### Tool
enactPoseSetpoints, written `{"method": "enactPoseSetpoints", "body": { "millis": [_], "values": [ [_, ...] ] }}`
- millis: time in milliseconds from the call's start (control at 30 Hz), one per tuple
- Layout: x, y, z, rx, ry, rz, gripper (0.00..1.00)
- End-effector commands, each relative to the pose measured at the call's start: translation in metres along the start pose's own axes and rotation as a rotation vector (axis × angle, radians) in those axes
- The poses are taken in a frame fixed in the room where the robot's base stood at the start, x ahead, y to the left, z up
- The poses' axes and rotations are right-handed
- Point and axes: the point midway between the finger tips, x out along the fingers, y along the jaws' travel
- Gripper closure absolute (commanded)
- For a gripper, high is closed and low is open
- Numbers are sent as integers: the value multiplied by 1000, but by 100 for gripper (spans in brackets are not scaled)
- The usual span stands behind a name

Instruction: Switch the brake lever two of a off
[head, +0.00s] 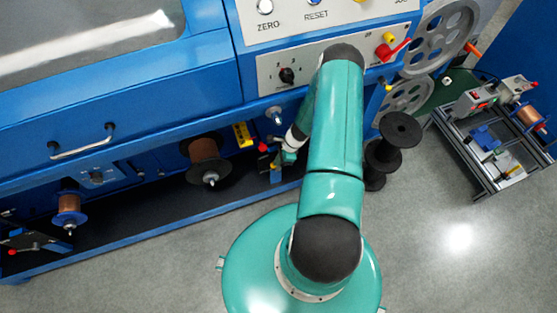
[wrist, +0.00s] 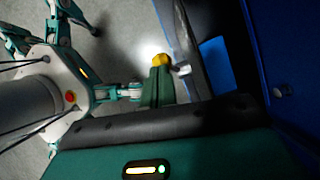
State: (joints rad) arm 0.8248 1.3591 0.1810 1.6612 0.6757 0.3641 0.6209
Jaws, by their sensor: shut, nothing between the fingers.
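Small red-knobbed levers show in the head view: one (head: 264,147) low on the blue machine beside my gripper, another (head: 12,252) at the far left. I cannot tell which one is brake lever two of a, nor its on or off position. My gripper (head: 278,168) is at the machine's lower front, close to the nearer red knob and partly hidden by my arm. Whether it touches the lever is not clear. In the wrist view my gripper (wrist: 161,62) is shut, with yellow at its tips and nothing seen between them.
A copper spool (head: 204,155) on a black reel is left of my gripper, with a smaller copper spool (head: 69,208) farther left. Black empty reels (head: 400,130) stand on the right. A grey frame cart (head: 490,140) is at far right. The front floor is clear.

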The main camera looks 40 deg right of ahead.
Motion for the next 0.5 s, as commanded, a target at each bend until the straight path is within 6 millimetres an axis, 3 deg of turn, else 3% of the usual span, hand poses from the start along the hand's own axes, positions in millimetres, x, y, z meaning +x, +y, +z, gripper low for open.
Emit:
{"method": "enactPoseSetpoints", "body": {
  "millis": [167, 500],
  "values": [
    [-8, -1, 0, 0, 1, -2, 100],
    [-62, -1, 0, -1, 1, -1, 100]
  ]
}}
